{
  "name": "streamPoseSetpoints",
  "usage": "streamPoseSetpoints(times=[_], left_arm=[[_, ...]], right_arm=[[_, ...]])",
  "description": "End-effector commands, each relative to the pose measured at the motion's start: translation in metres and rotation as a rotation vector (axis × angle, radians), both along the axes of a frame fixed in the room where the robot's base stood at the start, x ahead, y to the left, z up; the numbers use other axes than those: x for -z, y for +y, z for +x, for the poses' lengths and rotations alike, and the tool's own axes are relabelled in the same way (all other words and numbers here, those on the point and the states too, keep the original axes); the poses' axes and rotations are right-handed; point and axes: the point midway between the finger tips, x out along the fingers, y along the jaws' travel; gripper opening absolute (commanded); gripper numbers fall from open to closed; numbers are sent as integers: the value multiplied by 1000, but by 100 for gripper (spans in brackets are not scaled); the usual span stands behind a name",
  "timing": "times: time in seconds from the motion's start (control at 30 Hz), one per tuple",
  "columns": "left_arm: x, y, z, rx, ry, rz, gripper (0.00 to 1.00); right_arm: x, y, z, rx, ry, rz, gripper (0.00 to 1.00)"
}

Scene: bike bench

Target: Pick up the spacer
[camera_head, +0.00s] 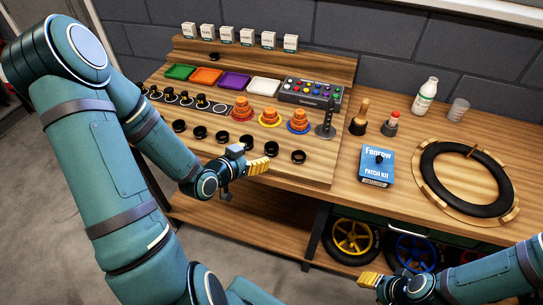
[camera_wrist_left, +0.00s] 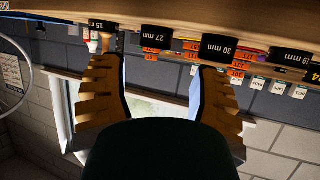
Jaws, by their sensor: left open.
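Several black ring-shaped spacers stand in a row along the front of the wooden board; which one the task means I cannot tell. In the left wrist view, which is upside down, white size labels show on the 15 mm spacer (camera_wrist_left: 95,24), the 27 mm spacer (camera_wrist_left: 157,38) and the 30 mm spacer (camera_wrist_left: 217,48). My left gripper (camera_head: 258,165) is open and empty at the board's front edge, close to the right end of the row (camera_head: 272,148). The 27 mm spacer lies beyond the gap between its fingertips (camera_wrist_left: 158,65). My right gripper (camera_head: 370,280) is low at the right, its opening unclear.
Behind the row stand stacked orange parts on coloured bases (camera_head: 243,110), a dark upright post (camera_head: 327,122) and coloured trays (camera_head: 233,80). A blue patch kit box (camera_head: 376,166) and a tyre (camera_head: 430,165) lie to the right. Wheels (camera_head: 353,238) are under the bench.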

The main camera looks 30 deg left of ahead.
Motion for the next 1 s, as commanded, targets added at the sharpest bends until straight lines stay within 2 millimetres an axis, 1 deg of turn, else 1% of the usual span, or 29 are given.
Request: streamPoseSetpoints(times=[0.03,0.2,0.4,0.53,0.73,1.0], left_arm=[[5,-1,1,0,-1,3,63],[7,-3,4,0,-1,3,63],[14,-4,21,1,0,3,63],[15,-5,27,-1,1,1,63],[15,-7,35,1,0,0,63],[27,-13,69,1,1,-1,63]], right_arm=[[12,0,-1,-2,3,0,47],[32,1,-5,-10,12,1,47],[53,1,0,-6,0,-2,47],[61,0,2,-6,-4,-2,47],[64,0,3,-4,-8,-3,47],[73,0,5,-4,-12,-3,47]])
